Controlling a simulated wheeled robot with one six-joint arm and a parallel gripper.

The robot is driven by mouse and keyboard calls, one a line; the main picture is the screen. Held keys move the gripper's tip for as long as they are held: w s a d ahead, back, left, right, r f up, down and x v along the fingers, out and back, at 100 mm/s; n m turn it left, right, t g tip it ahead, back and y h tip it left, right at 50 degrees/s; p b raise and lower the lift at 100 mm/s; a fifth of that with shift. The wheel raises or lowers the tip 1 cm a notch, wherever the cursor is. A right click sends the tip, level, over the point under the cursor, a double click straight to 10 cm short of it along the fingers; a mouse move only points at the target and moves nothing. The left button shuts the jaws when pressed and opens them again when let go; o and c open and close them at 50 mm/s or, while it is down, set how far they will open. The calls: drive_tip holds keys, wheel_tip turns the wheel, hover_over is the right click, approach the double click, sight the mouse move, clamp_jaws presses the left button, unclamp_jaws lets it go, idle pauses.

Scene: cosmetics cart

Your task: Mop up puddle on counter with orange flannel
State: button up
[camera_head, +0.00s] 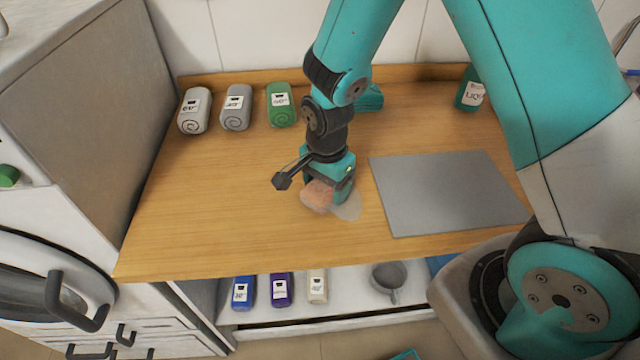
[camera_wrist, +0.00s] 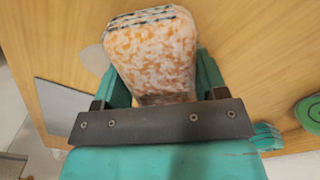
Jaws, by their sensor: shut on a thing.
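The orange flannel (camera_head: 316,196) is a mottled orange and white folded cloth with dark stripes at one end. It is held between the jaws of my gripper (camera_head: 330,190), low over the wooden counter (camera_head: 230,190). In the wrist view the flannel (camera_wrist: 150,55) fills the space between the fingers of my gripper (camera_wrist: 160,95). The puddle (camera_head: 349,208) is a pale, see-through patch on the counter, just right of the flannel and partly hidden by my gripper. Its edge also shows in the wrist view (camera_wrist: 91,58). I cannot tell whether the flannel touches the counter.
Two grey rolled cloths (camera_head: 236,107) and a green one (camera_head: 281,104) stand at the back left. A grey mat (camera_head: 447,192) lies right of my gripper, and a teal bottle (camera_head: 470,92) stands behind it. A shelf below holds several cloths and a grey mug (camera_head: 389,279). The counter's left part is clear.

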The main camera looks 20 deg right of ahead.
sight(349, 194)
drive_tip(key=shift+s+d, duration=0.25)
drive_tip(key=shift+d, duration=0.5)
drive_tip(key=shift+s+d, duration=0.25)
drive_tip(key=shift+d, duration=0.5)
drive_tip(key=shift+s+d, duration=0.25)
drive_tip(key=shift+d, duration=0.5)
drive_tip(key=shift+w+a+p, duration=0.15)
drive_tip(key=shift+w+a, duration=0.1)
drive_tip(key=shift+a, duration=0.5)
drive_tip(key=shift+w+a+p, duration=0.15)
drive_tip(key=shift+w+a, duration=0.1)
drive_tip(key=shift+a, duration=0.45)
drive_tip(key=shift+w+a+r+p, duration=0.15)
drive_tip(key=shift+w+a, duration=0.1)
drive_tip(key=shift+a, duration=0.45)
drive_tip(key=shift+w+a+f+p, duration=0.1)
drive_tip(key=shift+w+a+p, duration=0.1)
drive_tip(key=shift+a, duration=0.5)
wheel_tip(349, 194, up, 8)
drive_tip(key=p, duration=0.6)
drive_tip(key=shift+p, duration=0.3)
drive_tip(key=shift+f+b, duration=2.6)
drive_tip(key=shift+f, duration=0.9)
drive_tip(key=shift+f+b, duration=0.45)
drive_tip(key=shift+f, duration=0.15)
drive_tip(key=shift+d, duration=0.1)
